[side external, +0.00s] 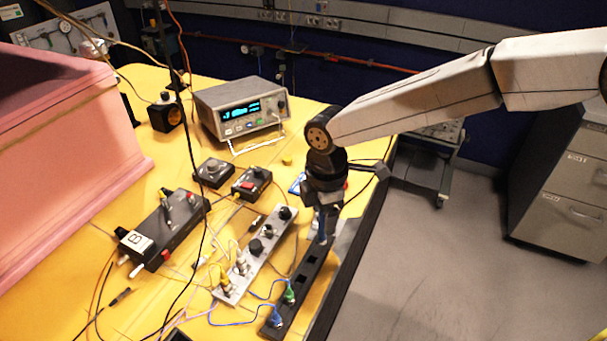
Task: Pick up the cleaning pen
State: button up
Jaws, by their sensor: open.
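My gripper (323,212) hangs from the arm, pointing down over the far end of a long black socket strip (306,272) near the table's right edge. It is open. A slim grey-blue piece shows at its fingertips; I cannot tell whether this is the cleaning pen or part of the gripper. A small blue-and-white item (297,184) lies on the yellow table just left of my gripper, partly hidden by it. I cannot identify the cleaning pen with certainty.
A silver panel with knobs (257,250) lies left of the strip, with loose cables around it. A black box marked B (160,236), small control boxes and a display instrument (240,108) stand farther left and back. A pink foam block (60,150) fills the left.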

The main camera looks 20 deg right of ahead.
aim_at(323, 224)
jog(key=shift+f, duration=1.55)
jog(key=shift+c, duration=0.2)
grip_shut()
